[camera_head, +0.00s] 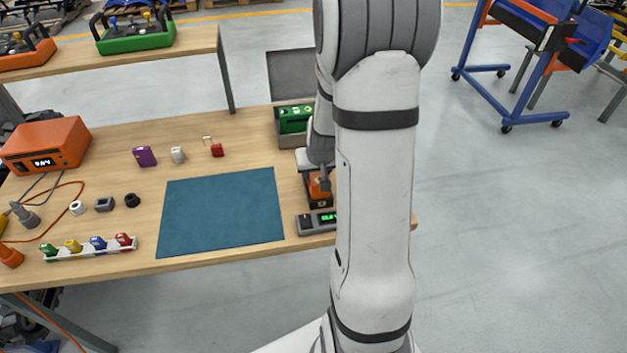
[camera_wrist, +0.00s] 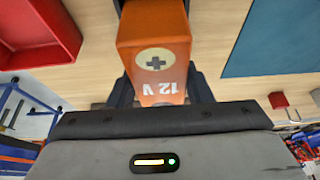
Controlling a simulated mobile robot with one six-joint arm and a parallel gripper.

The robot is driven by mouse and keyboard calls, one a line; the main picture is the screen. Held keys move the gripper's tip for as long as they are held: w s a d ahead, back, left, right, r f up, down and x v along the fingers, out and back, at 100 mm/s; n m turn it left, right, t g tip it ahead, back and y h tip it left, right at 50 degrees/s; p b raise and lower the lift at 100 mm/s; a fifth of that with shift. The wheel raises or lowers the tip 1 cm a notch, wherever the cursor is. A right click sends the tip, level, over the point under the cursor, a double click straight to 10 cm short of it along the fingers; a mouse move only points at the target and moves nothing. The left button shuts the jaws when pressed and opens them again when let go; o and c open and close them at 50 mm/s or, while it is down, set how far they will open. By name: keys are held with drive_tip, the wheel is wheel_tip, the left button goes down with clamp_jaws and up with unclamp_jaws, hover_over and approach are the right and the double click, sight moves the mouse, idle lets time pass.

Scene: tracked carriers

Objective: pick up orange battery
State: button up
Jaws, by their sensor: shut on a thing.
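In the head view the orange battery (camera_head: 316,187) shows only in part at the right end of the table, below my gripper (camera_head: 322,178). My arm hides much of that area. I cannot tell whether the battery touches what is under it.
A display device (camera_head: 318,222) sits at the table's front right. A teal mat (camera_head: 221,212) lies mid-table. Behind is an open case (camera_head: 291,141) with a green item (camera_head: 295,118). A red tray (camera_wrist: 70,35) shows in the wrist view. Several small parts lie left of the mat.

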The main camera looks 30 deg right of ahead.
clamp_jaws()
drive_tip(key=shift+r, duration=0.15)
idle(0.4)
